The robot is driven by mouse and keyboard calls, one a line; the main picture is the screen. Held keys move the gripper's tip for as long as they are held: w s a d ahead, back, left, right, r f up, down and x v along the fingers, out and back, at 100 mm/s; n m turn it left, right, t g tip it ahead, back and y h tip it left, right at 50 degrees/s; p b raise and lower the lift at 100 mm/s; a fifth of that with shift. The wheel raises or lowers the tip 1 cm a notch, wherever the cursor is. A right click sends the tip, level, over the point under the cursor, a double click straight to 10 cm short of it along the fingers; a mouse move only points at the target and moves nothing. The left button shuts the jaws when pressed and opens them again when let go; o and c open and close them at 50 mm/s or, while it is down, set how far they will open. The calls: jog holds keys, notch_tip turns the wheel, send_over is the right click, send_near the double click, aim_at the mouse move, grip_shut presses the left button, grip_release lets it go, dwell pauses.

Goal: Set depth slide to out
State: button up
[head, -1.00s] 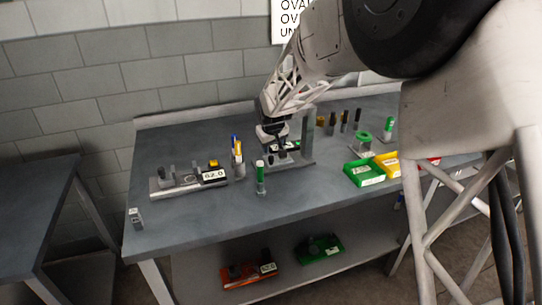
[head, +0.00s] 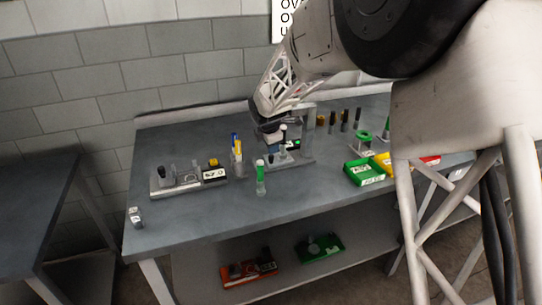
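A grey bench device (head: 292,163) with an upright post and a small green-lit display (head: 293,144) stands at the middle of the bench. A dark upright handle with a pale top (head: 283,134) shows at its front. I cannot make out which part of it is the depth slide, or its setting. My gripper (head: 268,139) is above the left side of this device, close to the handle. Its fingers are too small and dark to show whether they are open or shut, or whether they touch anything.
A low fixture with a numbered display (head: 214,174) is at left. A green bin (head: 363,172) and a yellow bin (head: 384,161) are at right. The bench front (head: 200,220) is mostly clear.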

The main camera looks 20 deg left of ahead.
aim_at(271, 156)
jog(key=n, duration=1.2)
jog(key=shift+a+h, duration=0.15)
jog(key=shift+h, duration=0.15)
jog(key=shift+x, duration=3.85)
jog(key=shift+c, duration=0.4)
grip_shut()
